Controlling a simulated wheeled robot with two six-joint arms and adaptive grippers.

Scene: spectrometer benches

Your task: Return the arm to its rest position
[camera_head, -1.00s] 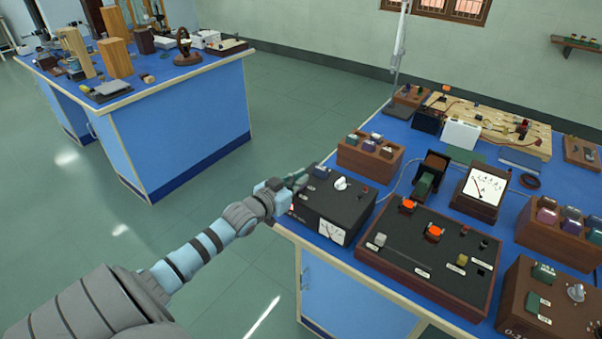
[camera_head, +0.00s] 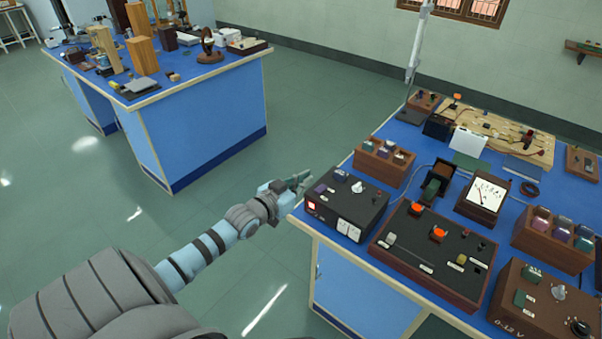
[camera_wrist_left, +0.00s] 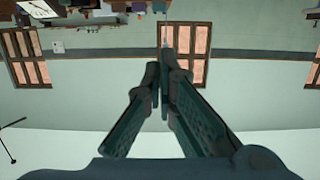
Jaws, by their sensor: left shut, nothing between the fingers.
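My left gripper (camera_head: 300,180) is at the near left corner of the right bench, beside a black power supply box (camera_head: 346,204) with a white knob and a lit red switch. Its fingers are shut and empty. In the left wrist view the left gripper (camera_wrist_left: 164,75) shows its dark green fingers brought together, with wall and windows beyond. I cannot tell from the head view whether a fingertip touches the box. My right gripper is in neither view.
Another blue bench (camera_head: 215,110) with apparatus stands at the back left. The green floor (camera_head: 120,215) between them is clear.

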